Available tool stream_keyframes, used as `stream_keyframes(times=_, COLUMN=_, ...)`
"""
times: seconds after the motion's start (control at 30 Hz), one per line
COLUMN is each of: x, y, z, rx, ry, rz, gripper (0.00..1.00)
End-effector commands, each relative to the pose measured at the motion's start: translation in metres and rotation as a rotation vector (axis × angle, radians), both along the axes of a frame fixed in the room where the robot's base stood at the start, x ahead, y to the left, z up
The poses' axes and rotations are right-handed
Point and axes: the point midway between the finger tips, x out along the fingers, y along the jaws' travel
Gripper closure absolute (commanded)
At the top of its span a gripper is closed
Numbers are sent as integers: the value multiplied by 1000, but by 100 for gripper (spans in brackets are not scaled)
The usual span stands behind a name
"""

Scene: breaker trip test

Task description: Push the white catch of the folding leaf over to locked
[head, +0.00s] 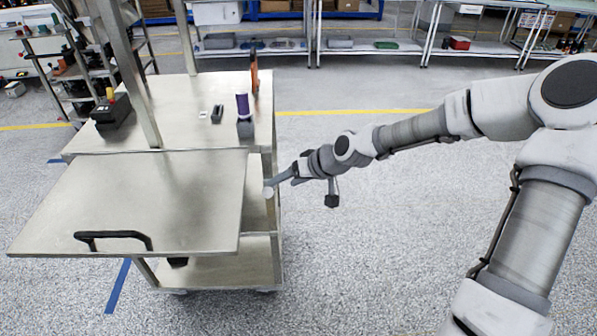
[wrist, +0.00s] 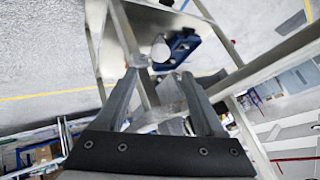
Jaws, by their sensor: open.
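The folding leaf (head: 150,195) is a flat metal panel standing out level from the front of the metal cart, with a black handle near its outer edge. A small white round knob, which looks like the catch (head: 268,192), shows at the cart's right side by the leaf. In the wrist view a white round end (wrist: 160,51) shows just beyond and between my fingertips, beside a blue part. My gripper (head: 278,183) is open and empty at the cart's right side. In the wrist view its two fingers (wrist: 163,72) are spread apart. I cannot tell whether they touch the catch.
The cart top (head: 185,100) carries a black box (head: 112,113), a purple cylinder (head: 243,105) and an orange upright piece (head: 254,72). A lower shelf (head: 215,262) lies under the leaf. Shelving stands at the back. The floor right of the cart is clear around my arm.

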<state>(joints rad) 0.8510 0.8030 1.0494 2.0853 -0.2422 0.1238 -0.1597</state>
Motion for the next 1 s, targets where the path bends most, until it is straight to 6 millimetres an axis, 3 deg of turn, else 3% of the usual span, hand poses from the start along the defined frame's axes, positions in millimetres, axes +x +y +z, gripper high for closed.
stream_keyframes(times=0.13, x=-9, y=-14, z=19, rx=-1, ry=-1, rz=-3, gripper=29)
stream_keyframes(times=0.4, x=-19, y=-25, z=34, rx=0, ry=-3, rz=1, gripper=29)
stream_keyframes(times=1.0, x=-20, y=-26, z=35, rx=0, ry=-2, rz=1, gripper=29)
